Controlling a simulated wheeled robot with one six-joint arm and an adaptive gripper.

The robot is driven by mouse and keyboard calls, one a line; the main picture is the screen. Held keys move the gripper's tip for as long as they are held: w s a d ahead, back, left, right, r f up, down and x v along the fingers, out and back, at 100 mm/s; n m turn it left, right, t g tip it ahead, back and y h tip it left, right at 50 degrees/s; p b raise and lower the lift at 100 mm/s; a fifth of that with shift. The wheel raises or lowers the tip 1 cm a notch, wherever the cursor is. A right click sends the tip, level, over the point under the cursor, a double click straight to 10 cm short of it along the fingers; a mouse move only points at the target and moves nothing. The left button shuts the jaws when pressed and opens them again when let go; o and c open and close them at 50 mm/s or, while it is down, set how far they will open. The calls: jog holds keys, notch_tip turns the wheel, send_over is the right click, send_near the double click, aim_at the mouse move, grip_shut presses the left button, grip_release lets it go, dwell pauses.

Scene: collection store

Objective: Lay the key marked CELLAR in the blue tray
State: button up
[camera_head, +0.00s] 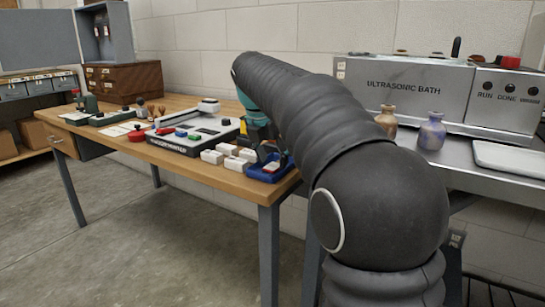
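The blue tray (262,177) sits at the front right corner of the wooden table. Something small, white and red, shows in it or just over it, too small to identify. My gripper (268,146) is low above the tray's back part. I cannot make out a key marked CELLAR anywhere in this view.
Several small white boxes (229,153) lie left of the tray. An open grey cabinet (106,32) tops a wooden drawer box (124,82). Two jars (432,132) and an ultrasonic bath (405,88) stand on the right bench.

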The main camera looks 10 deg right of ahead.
jog(key=shift+r, duration=0.15)
jog(key=v, duration=1.1)
jog(key=shift+r, duration=0.4)
jog(key=shift+s+a, duration=0.15)
